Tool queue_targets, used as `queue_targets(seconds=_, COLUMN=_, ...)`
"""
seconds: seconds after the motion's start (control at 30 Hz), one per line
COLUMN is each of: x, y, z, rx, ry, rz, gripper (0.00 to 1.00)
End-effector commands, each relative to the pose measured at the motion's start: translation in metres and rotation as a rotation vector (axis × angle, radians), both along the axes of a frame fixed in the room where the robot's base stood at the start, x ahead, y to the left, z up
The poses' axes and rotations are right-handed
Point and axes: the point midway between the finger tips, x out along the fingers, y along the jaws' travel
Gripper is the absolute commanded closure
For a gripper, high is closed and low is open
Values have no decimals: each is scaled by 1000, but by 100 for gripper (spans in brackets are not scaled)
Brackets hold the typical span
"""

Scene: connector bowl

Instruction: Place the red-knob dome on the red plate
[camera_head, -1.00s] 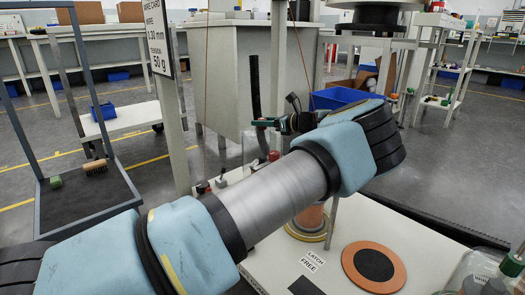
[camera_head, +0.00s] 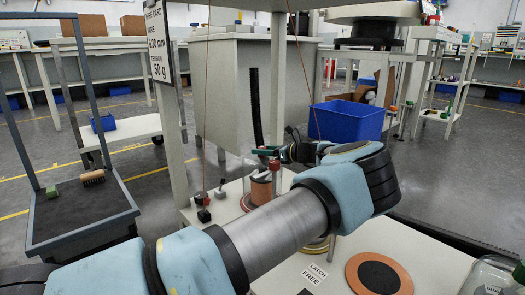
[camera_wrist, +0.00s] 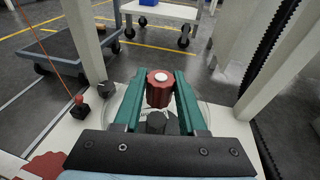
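The dome's red knob (camera_wrist: 160,92), with a white top, lies between the two green fingertips of my gripper (camera_wrist: 160,76) in the wrist view. The clear dome (camera_wrist: 207,116) shows faintly below it. In the head view, the green fingers (camera_head: 264,151) are just above the red knob (camera_head: 275,165), and the clear dome is hard to make out there. My gripper looks open, with the fingers close on either side of the knob. An orange-red plate (camera_head: 354,271) with a black centre lies on the white bench at lower right, bare.
An orange spool (camera_head: 261,188) stands on the bench near the knob. A "LATCH FREE" label (camera_head: 314,272) lies beside the plate. Another clear dome (camera_head: 488,274) is at the right edge. A small black-based red-knobbed part (camera_wrist: 79,108) stands left of my gripper.

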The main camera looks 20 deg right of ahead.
Motion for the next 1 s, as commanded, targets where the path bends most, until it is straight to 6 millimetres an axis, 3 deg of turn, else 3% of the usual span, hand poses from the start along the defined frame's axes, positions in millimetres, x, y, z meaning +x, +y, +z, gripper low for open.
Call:
queue_targets(seconds=0.03, x=0, y=0, z=0, rx=0, ry=0, rz=0, gripper=53)
queue_targets(seconds=0.23, x=0, y=0, z=0, rx=0, ry=0, rz=0, gripper=31)
queue_targets(seconds=0.57, x=-2, y=-1, z=4, rx=1, ry=0, rz=-1, gripper=31)
queue_targets(seconds=1.0, x=-74, y=-39, z=23, rx=1, ry=2, rz=-3, gripper=31)
